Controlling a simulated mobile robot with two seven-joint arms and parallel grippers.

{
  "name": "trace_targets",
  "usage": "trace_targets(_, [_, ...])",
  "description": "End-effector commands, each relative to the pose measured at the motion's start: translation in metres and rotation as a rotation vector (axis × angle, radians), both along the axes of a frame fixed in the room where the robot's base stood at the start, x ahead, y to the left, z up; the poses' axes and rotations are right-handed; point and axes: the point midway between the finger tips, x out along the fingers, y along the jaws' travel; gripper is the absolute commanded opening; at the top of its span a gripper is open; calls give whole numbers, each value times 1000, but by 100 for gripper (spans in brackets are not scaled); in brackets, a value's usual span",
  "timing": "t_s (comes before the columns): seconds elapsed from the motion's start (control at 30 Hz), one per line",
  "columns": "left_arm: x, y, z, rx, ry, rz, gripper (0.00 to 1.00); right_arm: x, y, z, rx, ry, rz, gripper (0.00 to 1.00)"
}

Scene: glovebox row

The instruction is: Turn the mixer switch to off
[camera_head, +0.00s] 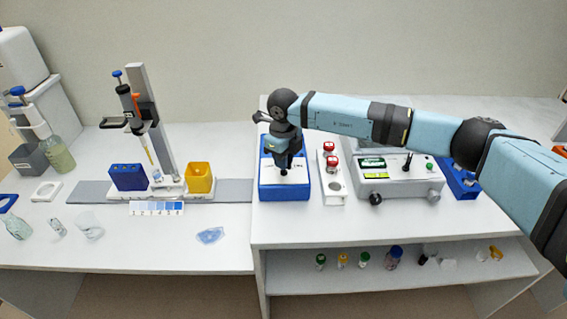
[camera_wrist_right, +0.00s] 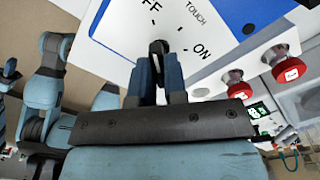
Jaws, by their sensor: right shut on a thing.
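The mixer (camera_head: 297,191) is a blue box with a pale top panel on the right-hand bench. In the right wrist view its panel (camera_wrist_right: 120,30) shows a partly cut-off "OFF", "TOUCH" and "ON" around a small black switch (camera_wrist_right: 158,46). My right gripper (camera_head: 284,171) reaches down onto the mixer from above. In the right wrist view its fingers (camera_wrist_right: 158,58) are closed on the switch. The fingers hide part of the switch, and I cannot tell exactly which mark it points to. My left gripper is not seen.
Right of the mixer stands a white panel (camera_head: 333,190) with red-capped knobs (camera_head: 329,147). Beyond it is a grey instrument (camera_head: 405,190) with a display. Small bottles (camera_head: 363,260) stand on the lower shelf. A pipette stand (camera_head: 150,110) is on the left bench.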

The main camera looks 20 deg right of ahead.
Motion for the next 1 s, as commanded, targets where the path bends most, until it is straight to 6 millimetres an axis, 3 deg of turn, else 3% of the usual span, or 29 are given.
trace_targets(0.63, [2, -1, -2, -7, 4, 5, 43, 1, 0, 2, 0, -2, 63, 0])
trace_targets(0.67, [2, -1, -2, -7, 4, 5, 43, 1, 0, 2, 0, -2, 63, 18])
trace_targets(0.77, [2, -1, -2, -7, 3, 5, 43, 1, 0, 1, 0, -2, 62, 38])
trace_targets(1.0, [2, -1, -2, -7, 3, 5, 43, 0, 0, 1, 0, -1, 61, 38])
